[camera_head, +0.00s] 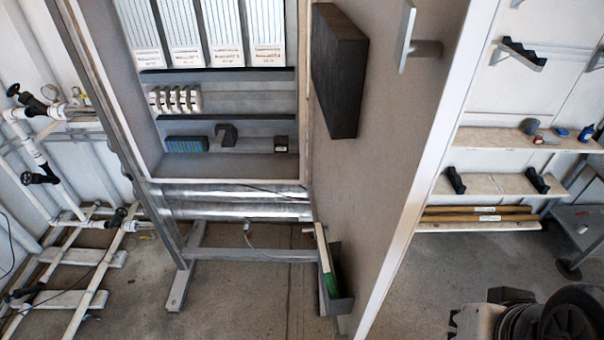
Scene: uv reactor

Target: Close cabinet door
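The cabinet (229,168) stands at the centre left on a metal frame, its inside exposed. Its grey door (395,130) stands wide open, swung out to the right of the opening toward the camera. A light grey handle (406,35) sticks out from the upper part of the door. A black box (338,70) and a low pocket with a green item (333,275) are on the door's visible face. A dark and pale part of my arm shows at the lower right, apart from the door. My gripper's fingers are not visible.
White pipes with black valves (40,178) stand at the left. Wall shelves (520,140) with small items are at the right, beside a grey table (582,222). Steel tubes (235,201) run below the cabinet. Concrete floor (440,265) is clear between door and shelves.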

